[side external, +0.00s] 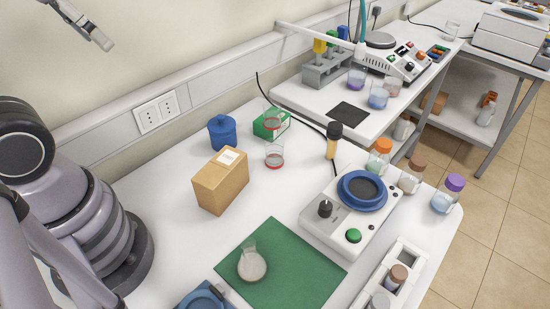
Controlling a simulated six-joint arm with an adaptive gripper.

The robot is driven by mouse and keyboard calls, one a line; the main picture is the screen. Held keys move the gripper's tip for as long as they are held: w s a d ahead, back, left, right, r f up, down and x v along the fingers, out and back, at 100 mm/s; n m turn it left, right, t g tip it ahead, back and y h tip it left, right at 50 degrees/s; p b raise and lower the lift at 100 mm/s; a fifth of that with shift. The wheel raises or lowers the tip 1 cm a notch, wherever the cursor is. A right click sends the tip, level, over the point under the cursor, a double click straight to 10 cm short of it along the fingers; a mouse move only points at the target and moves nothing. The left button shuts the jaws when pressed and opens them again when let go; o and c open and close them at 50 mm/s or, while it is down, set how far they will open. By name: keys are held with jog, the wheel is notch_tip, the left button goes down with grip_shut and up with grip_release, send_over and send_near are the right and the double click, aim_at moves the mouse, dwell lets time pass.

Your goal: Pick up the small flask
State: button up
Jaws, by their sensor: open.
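A small clear conical flask (252,266) stands on the green mat (290,285) at the lower middle of the side view. It has a narrow neck and pale, whitish contents at the bottom. Nothing touches it, and the mat around it is bare. My arm shows at the left edge, apart from the flask.
A cardboard box (221,181) stands behind the mat. A white device with a blue ring (362,190) is to the right. A white rack (402,262) with bottles is at lower right, and a blue object (203,298) borders the mat's front left. Capped bottles (447,195) stand near the table's right edge.

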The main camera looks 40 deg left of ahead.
jog(key=w+d+f+n+g+h, duration=0.2)
jog(key=w+d+f+g, duration=0.25)
jog(key=w, duration=0.25)
jog(key=n+g+h, duration=0.7)
jog(key=g+h, duration=0.1)
jog(key=g, duration=0.3)
send_near(250, 251)
jog(key=w+a+f, duration=0.2)
jog(key=w+a, duration=0.1)
jog(key=x, duration=1.3)
jog(key=shift+s+r, duration=0.15)
jog(key=shift+r, duration=0.05)
grip_shut()
